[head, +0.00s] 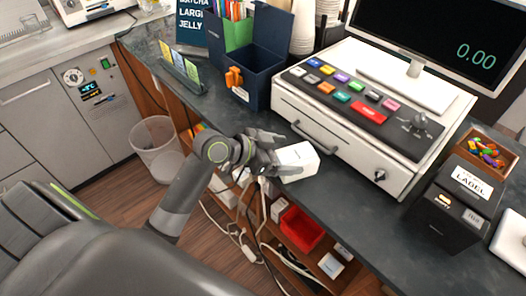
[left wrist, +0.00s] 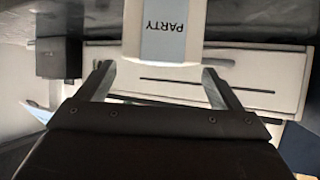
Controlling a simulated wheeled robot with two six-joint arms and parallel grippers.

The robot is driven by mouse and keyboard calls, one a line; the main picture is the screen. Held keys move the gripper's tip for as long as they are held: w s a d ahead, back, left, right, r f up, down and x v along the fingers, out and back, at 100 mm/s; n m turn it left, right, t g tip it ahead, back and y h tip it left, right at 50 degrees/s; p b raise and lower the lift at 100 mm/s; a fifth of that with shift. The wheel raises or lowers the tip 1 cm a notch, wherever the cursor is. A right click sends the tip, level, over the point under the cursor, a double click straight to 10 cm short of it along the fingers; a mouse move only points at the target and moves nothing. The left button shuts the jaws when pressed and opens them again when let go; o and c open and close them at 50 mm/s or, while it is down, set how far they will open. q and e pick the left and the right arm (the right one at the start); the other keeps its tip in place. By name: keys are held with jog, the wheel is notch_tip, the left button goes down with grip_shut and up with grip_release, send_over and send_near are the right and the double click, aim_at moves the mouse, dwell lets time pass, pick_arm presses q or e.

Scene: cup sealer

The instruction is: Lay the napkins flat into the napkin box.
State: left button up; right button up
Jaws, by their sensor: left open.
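A white block (head: 297,160) that looks like the napkin pack is at the counter's front edge. In the left wrist view a white pack with a pale band printed "PARTY" (left wrist: 172,30), upside down, is at the tips of my left gripper. My left gripper (head: 277,160) is open beside the pack; in the wrist view its fingers (left wrist: 158,78) stand apart on either side of the pack's near end. A dark blue box (head: 258,82) with its lid raised, likely the napkin box, stands farther back; its inside is mostly hidden. My right gripper is not in view.
The white cash register (head: 350,120) stands just behind the pack. A card stand (head: 182,72) and an orange clip (head: 234,77) are near the blue box. A black label printer (head: 452,200) is at right. Dark counter (head: 215,100) is clear in front of the box.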

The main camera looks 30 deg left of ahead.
pick_arm(q)
jog(key=v, duration=0.7)
jog(key=shift+s+a+b, duration=0.2)
jog(key=shift+s+b, duration=0.1)
jog(key=shift+b, duration=0.15)
jog(key=shift+r, duration=0.15)
